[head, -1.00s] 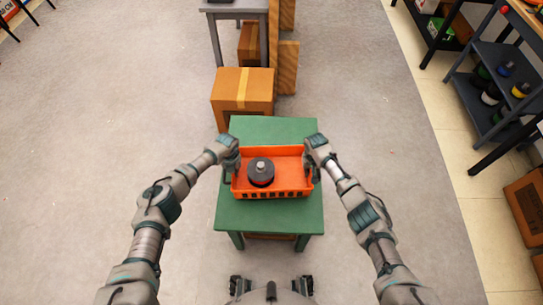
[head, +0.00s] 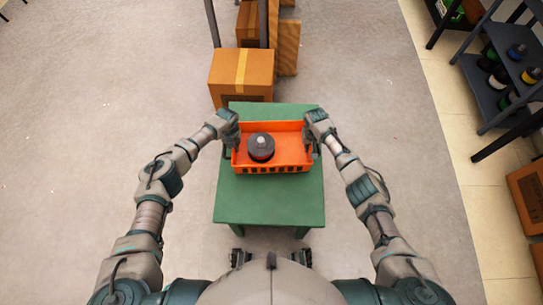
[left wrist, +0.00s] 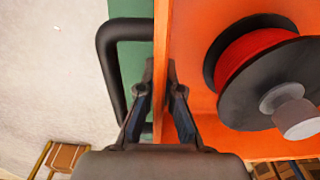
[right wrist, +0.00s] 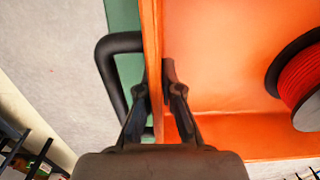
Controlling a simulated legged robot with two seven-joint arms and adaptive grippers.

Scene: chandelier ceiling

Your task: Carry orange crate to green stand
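The orange crate (head: 288,160) is over the green stand's top (head: 270,201), towards its far half. It looks level. I cannot tell whether it rests on the stand or hovers just above it. My left gripper (left wrist: 157,85) straddles the crate's left wall, one finger inside and one outside, and looks closed on it. My right gripper (right wrist: 155,85) holds the right wall the same way. A black loop handle (left wrist: 110,80) is beside the left wall, and another (right wrist: 105,75) is beside the right wall. A black spool with red winding (head: 261,147) stands inside the crate.
A cardboard box (head: 241,72) stands right behind the stand, with more boxes (head: 287,46) beyond. Dark shelves (head: 500,80) with spools are at the right. A brown box (head: 530,205) is at the right edge. The floor left of the stand is clear.

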